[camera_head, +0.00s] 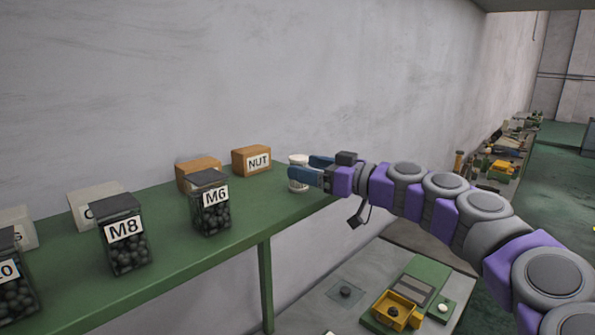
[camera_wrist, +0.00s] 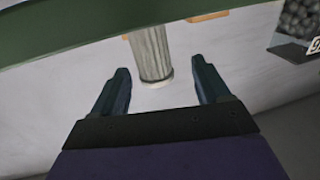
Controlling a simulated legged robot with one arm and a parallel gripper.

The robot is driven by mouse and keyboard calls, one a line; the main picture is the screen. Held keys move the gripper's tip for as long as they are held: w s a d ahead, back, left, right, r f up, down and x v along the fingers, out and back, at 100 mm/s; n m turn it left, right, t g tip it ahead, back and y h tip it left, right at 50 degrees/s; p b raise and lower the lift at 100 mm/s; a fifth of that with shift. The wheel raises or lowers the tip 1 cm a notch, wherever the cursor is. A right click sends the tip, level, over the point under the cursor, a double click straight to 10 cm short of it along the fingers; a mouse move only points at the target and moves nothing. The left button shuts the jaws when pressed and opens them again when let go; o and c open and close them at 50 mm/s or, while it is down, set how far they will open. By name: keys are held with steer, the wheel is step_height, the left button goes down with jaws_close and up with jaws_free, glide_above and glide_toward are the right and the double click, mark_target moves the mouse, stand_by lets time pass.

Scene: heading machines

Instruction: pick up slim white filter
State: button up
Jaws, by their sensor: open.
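The slim white filter (camera_head: 298,184) stands upright near the right end of a green shelf (camera_head: 170,250). In the wrist view it is a pale ribbed cylinder (camera_wrist: 150,52) with a flat rim at its near end. My gripper (camera_head: 309,168) is open at the filter, its blue fingers reaching in from the right and partly covering it. In the wrist view the rim end of the filter lies between the two spread fingers (camera_wrist: 160,72), closer to the left one. Gaps show on both sides, so I see no grip on it.
A NUT box (camera_head: 251,161) stands left of the filter, with another orange box (camera_head: 197,174) beyond. Jars labelled M6 (camera_head: 211,205) and M8 (camera_head: 123,240) line the shelf's front. The wall is close behind. A lower bench (camera_head: 340,295) holds a green and yellow device (camera_head: 408,295).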

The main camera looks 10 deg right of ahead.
steer(key=shift+w, duration=0.3)
steer(key=shift+w+a+f, duration=0.1)
steer(key=shift+w, duration=0.2)
steer(key=p+x, duration=0.1)
steer(key=x, duration=0.3)
steer(key=shift+w+f+p, duration=0.1)
steer(key=shift+p, duration=0.2)
steer(key=shift+w+a, duration=0.15)
steer(key=shift+a, duration=0.1)
steer(key=shift+c, duration=0.4)
steer(key=shift+d, duration=0.3)
steer(key=c, duration=0.9)
steer(key=shift+a, duration=0.15)
steer(key=shift+c, duration=0.3)
